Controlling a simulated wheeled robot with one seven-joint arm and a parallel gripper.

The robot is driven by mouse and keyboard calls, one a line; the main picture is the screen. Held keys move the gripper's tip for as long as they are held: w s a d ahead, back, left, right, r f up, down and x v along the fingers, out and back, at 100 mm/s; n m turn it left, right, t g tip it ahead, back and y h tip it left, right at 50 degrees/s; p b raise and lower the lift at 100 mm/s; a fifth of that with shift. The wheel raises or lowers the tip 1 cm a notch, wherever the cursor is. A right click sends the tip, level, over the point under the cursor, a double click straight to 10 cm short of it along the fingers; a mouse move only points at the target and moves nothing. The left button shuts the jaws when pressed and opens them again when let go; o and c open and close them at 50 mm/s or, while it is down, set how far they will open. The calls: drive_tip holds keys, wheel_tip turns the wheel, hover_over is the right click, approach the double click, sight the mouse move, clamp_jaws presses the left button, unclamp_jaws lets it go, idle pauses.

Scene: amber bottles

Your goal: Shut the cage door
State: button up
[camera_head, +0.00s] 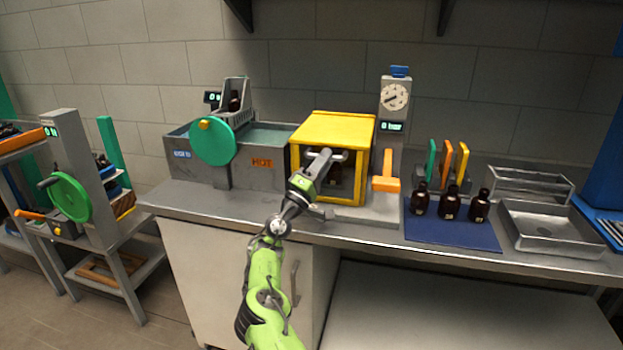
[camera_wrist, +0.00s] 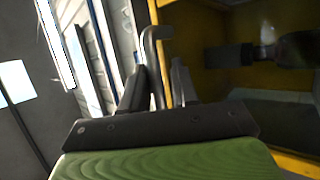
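The yellow cage (camera_head: 335,124) stands on the counter in the middle of the head view. A dark bottle shows inside its front, and also in the wrist view (camera_wrist: 290,50). My gripper (camera_head: 322,160) is in front of the cage's upper front. In the wrist view my gripper's two dark fingers (camera_wrist: 158,88) are apart. A thin grey bent bar (camera_wrist: 152,40), apparently a handle, shows between them beside a yellow edge. I cannot tell whether the fingers touch it. My arm hides part of the cage's front, and how far the door stands open is unclear.
Several brown bottles stand on a blue mat (camera_head: 450,235) farther right, beside a metal tray (camera_head: 545,230).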

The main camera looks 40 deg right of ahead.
drive_tip(key=p+v, duration=0.1)
drive_tip(key=v, duration=1.4)
drive_tip(key=shift+r, duration=0.15)
